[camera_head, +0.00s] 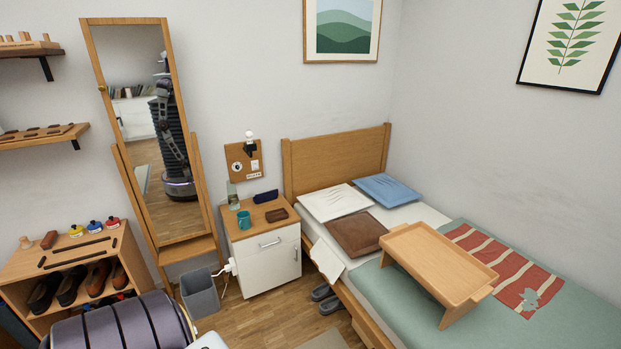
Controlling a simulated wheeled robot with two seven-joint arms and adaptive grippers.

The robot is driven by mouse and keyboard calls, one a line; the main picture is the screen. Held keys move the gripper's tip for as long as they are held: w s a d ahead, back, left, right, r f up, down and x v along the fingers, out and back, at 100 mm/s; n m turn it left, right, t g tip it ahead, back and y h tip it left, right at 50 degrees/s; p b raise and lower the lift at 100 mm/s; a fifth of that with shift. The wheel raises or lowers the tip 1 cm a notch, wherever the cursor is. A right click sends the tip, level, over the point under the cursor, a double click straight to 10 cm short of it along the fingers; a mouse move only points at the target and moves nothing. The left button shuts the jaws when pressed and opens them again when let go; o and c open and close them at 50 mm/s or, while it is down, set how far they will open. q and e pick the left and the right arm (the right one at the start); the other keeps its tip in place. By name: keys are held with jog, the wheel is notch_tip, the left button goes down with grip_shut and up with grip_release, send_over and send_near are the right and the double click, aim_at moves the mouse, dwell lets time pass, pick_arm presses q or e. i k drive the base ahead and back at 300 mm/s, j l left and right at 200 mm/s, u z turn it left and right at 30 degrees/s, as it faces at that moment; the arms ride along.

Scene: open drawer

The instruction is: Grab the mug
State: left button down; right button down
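A small teal mug (244,219) stands upright on the wooden top of the white nightstand (268,270), near its front left. A dark blue case (265,197), a brown item (277,214) and a clear glass or bottle (233,200) share that top. Neither of my grippers shows as such in the head view, so nothing of mine is seen near the mug. A dark ribbed part at the bottom left looks like part of my own body.
A grey bin (199,293) stands left of the nightstand, beside a tall mirror (140,130). The bed with a wooden tray table (440,265) fills the right. A shoe rack (75,270) is at left. Slippers (325,298) lie by the bed. Some wooden floor is clear.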

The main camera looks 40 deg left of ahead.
aim_at(243, 222)
jog(key=u, duration=2.05)
